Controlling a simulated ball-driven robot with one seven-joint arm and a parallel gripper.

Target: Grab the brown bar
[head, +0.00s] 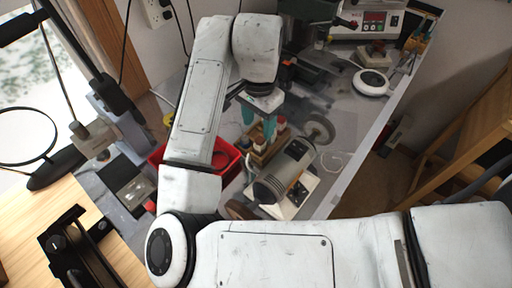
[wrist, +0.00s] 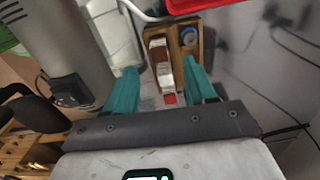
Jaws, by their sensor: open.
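My gripper (head: 258,122) has two teal fingers, set apart with nothing held between them. In the head view they point down over a small wooden rack (head: 262,158) beside the grey bench machine. In the wrist view my gripper (wrist: 161,68) faces the same wooden rack (wrist: 200,50), which holds small containers. A white and brown block (wrist: 164,75) stands in the rack between the fingertips. I cannot tell whether this is the brown bar. A small brown piece (head: 239,209) also shows at the left end of the bench machine, partly hidden by my arm.
The grey bench machine (head: 285,172) with a wheel stands right of the rack. A red bin (head: 226,158) is to its left, partly behind my arm. A round white device (head: 370,82) lies at the back right.

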